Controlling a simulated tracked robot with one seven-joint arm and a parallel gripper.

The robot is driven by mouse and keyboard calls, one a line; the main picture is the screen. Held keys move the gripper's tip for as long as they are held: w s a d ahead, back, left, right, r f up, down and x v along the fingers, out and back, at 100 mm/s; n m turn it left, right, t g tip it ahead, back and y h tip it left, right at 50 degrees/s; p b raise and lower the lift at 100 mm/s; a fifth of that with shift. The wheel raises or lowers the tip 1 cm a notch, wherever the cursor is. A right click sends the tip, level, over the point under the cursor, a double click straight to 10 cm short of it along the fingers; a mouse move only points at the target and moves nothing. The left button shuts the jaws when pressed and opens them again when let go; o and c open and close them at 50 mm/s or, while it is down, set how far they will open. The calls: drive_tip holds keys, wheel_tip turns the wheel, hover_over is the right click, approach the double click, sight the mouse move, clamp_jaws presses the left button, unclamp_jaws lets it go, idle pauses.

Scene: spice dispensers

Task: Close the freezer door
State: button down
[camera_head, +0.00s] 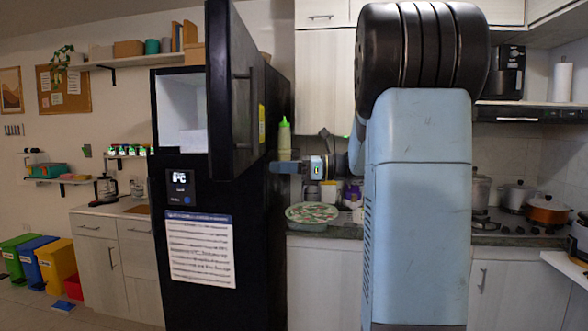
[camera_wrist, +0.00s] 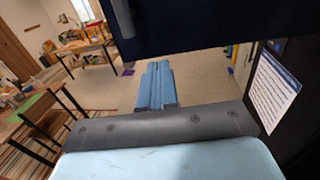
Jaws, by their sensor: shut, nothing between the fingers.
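The tall black freezer (camera_head: 225,300) stands left of centre in the head view. Its upper door (camera_head: 232,90) stands open toward me, with its handle side at the right, and the white compartment (camera_head: 182,115) shows at the left. My gripper (camera_head: 273,167) is to the right of the door, pointing left, with its fingers together and empty. In the wrist view the shut blue fingers (camera_wrist: 157,66) reach out below a dark panel (camera_wrist: 200,22), which looks like the door. The freezer front (camera_wrist: 292,135) is at the right. I cannot tell whether the fingers touch the door.
A green-capped bottle (camera_head: 284,136) stands behind my gripper. A patterned bowl (camera_head: 311,214) is on the counter (camera_head: 345,231) below it. Pots (camera_head: 515,194) stand at the right. In the wrist view, tables (camera_wrist: 85,48) are at the left, with open floor (camera_wrist: 110,90) between.

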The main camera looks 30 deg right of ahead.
sight(240, 167)
drive_tip(key=x, duration=0.7)
drive_tip(key=shift+a, duration=0.25)
drive_tip(key=shift+w, duration=0.15)
